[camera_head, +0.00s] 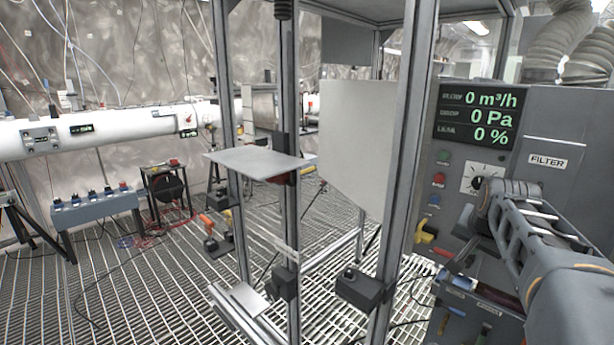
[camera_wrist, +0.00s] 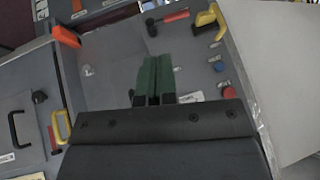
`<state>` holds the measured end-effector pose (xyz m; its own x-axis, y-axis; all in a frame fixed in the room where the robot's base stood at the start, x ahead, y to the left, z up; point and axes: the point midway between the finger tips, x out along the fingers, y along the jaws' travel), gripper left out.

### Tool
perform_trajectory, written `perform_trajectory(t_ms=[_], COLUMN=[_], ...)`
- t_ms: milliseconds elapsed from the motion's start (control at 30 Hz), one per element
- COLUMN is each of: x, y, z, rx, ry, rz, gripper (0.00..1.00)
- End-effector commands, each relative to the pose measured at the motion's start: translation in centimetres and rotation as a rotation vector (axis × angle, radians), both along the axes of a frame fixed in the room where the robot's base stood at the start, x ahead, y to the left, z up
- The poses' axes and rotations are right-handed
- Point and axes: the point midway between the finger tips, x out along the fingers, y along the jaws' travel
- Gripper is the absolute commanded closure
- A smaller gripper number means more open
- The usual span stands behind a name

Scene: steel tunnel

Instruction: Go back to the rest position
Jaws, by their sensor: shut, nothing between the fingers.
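My gripper (camera_wrist: 156,75) shows in the wrist view as two green fingers side by side, shut with nothing between them. It is over a grey surface carrying several tools, apart from them as far as I can tell. The fingers are not clear there.
Metal posts (camera_head: 404,150) and a pale panel (camera_head: 352,140) stand left of my arm. A red-handled tool (camera_wrist: 176,17), a yellow-handled tool (camera_wrist: 207,18) and an orange object (camera_wrist: 66,36) lie around the fingers. Grated floor (camera_head: 140,290) is mostly open at the left.

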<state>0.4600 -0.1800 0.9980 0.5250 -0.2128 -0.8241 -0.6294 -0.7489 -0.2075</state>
Motion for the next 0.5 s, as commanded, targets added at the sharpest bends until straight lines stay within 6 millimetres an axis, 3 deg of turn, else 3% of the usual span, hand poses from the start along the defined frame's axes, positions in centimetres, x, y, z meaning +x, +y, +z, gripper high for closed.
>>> perform_trajectory(t_ms=[267, 500], x=[-2.1, -5.8], y=[4.3, 10.3], z=[1.9, 3.3], rx=[-0.015, -0.041], ry=[0.064, 0.151], rz=[0.129, 0.331], gripper=[1.00, 1.00])
